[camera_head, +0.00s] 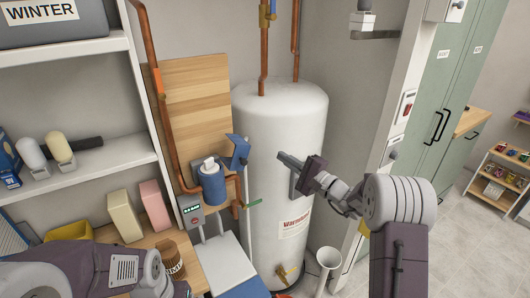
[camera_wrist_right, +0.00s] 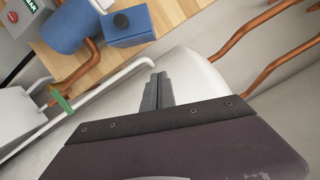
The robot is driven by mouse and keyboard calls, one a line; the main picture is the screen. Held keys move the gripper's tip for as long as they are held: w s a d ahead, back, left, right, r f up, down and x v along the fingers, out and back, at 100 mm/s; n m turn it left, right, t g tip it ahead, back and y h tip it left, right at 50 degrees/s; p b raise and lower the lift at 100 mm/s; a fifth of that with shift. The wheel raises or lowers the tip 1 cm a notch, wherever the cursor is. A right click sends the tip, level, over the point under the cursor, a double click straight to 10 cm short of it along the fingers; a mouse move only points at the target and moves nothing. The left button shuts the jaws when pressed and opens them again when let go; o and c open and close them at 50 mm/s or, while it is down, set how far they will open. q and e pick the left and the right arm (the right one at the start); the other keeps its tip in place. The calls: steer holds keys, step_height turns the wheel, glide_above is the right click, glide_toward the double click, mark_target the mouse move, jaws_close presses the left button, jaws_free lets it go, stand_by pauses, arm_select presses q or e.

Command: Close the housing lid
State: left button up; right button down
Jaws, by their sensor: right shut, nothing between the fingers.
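A blue cylindrical housing (camera_head: 213,187) stands against the wooden board, left of the white tank. A white piece (camera_head: 209,165) shows at its top. A blue flap (camera_head: 237,152), which looks like the lid, stands raised to its right, apart from the top opening. In the right wrist view the housing (camera_wrist_right: 75,25) is at upper left and the flap (camera_wrist_right: 128,24), with a black knob, is beside it. My right gripper (camera_head: 284,158) is shut and empty in front of the tank, right of the flap and not touching it. My left gripper is out of view.
The white tank (camera_head: 290,120) stands behind my right gripper. Copper pipes (camera_head: 265,45) rise from it. Shelves (camera_head: 110,160) fill the left side. A white pipe (camera_head: 249,215) runs down beside the tank.

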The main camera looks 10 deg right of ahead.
mark_target(237, 154)
steer(key=w+a+r+p, duration=0.2)
steer(key=w+a+p, duration=0.3)
steer(key=a, duration=0.4)
steer(key=shift+w, duration=0.4)
